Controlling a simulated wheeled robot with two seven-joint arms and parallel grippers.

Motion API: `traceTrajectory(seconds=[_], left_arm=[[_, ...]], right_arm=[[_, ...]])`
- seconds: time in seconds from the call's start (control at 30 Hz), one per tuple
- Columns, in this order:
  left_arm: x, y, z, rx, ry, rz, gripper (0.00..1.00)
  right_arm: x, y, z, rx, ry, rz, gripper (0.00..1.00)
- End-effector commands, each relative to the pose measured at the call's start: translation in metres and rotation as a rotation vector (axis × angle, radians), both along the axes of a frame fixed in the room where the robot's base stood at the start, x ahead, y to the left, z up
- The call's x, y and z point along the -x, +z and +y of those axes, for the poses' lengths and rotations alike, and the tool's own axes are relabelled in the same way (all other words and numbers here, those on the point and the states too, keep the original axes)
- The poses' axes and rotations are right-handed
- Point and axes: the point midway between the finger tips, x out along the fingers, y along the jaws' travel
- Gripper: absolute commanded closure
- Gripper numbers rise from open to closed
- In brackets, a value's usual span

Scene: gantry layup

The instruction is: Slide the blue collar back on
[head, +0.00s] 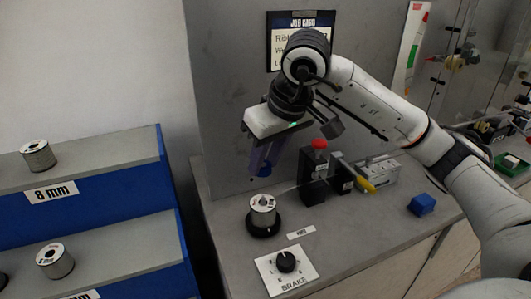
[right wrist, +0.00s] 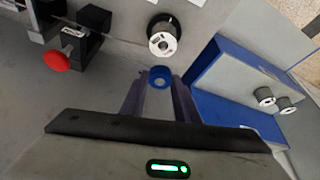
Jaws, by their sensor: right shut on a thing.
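The blue collar (head: 265,171) is a small ring held between the fingertips of my right gripper (head: 263,157). My right gripper is shut on it and points down. In the right wrist view the collar (right wrist: 160,72) shows as a blue ring between the purple fingers. A silver spool (head: 263,205) with a white label sits on a dark round base (head: 263,224) on the grey bench. The collar is above the spool and apart from it. The spool also shows in the right wrist view (right wrist: 163,40), ahead of the fingertips. My left gripper is not in view.
A black block with a red button (head: 319,144) and a yellow-handled device (head: 367,184) stand right of the spool. A brake dial (head: 286,262) is in front. A blue block (head: 422,204) lies at right. Blue racks hold spools (head: 38,156) at left.

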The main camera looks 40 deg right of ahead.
Motion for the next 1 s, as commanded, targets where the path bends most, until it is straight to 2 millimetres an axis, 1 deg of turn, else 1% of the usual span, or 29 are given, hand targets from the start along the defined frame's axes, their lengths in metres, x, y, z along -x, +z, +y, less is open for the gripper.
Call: traceTrajectory(seconds=[0.3, 0.43, 0.57, 0.83, 1.0], left_arm=[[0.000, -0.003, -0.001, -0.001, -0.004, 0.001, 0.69], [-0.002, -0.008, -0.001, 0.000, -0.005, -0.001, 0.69], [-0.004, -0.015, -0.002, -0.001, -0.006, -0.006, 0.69], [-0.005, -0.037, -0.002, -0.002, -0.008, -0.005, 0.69], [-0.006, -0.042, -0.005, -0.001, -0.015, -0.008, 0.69]], right_arm=[[0.002, -0.002, 0.000, 0.001, -0.004, -0.001, 0.95], [0.001, -0.009, 0.001, 0.000, -0.003, 0.000, 0.95], [0.001, -0.019, 0.000, 0.000, -0.004, 0.000, 0.95], [0.001, -0.045, 0.000, 0.000, -0.004, 0.000, 0.95], [0.001, -0.057, 0.000, 0.000, -0.004, 0.000, 0.95]])
